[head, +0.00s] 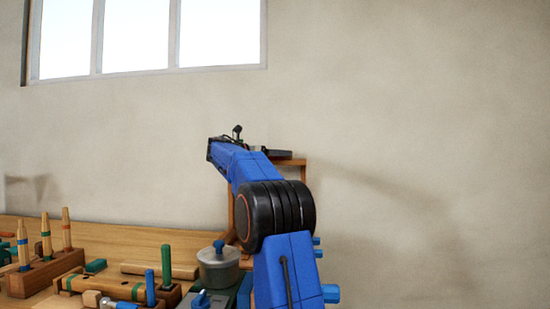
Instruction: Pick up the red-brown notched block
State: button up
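Reddish-brown wooden pieces stand on the bench at the lower left. One is a long block (45,274) with upright pegs at it; another brown piece (172,294) lies by a green peg. I cannot tell which, if any, is the red-brown notched block. My blue arm reaches up and away from me in the middle. Dark parts of my gripper (275,153) seem to show past its far end, in front of the wall, well above and right of these pieces. The fingers are mostly hidden, and whether they hold anything cannot be seen.
A grey lidded pot (218,267) stands on the wooden bench (130,239) just left of my arm. A light wooden bar (155,270), a green-banded block (110,288) and several pegs crowd the left. A wooden frame (303,170) stands behind my arm. The right side shows bare wall.

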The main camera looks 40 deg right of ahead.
jog(key=shift+c, duration=0.4)
jog(key=c, duration=1.1)
jog(key=shift+s+a+r, duration=0.1)
jog(key=shift+a+r, duration=0.05)
jog(key=shift+r, duration=3.25)
jog(key=shift+s+a+r, duration=0.1)
jog(key=shift+a, duration=0.05)
jog(key=s+a, duration=0.4)
jog(key=a, duration=0.1)
jog(key=s+a, duration=0.8)
jog(key=a, duration=0.1)
jog(key=shift+s+a, duration=0.3)
jog(key=shift+a, duration=0.05)
jog(key=shift+s, duration=0.1)
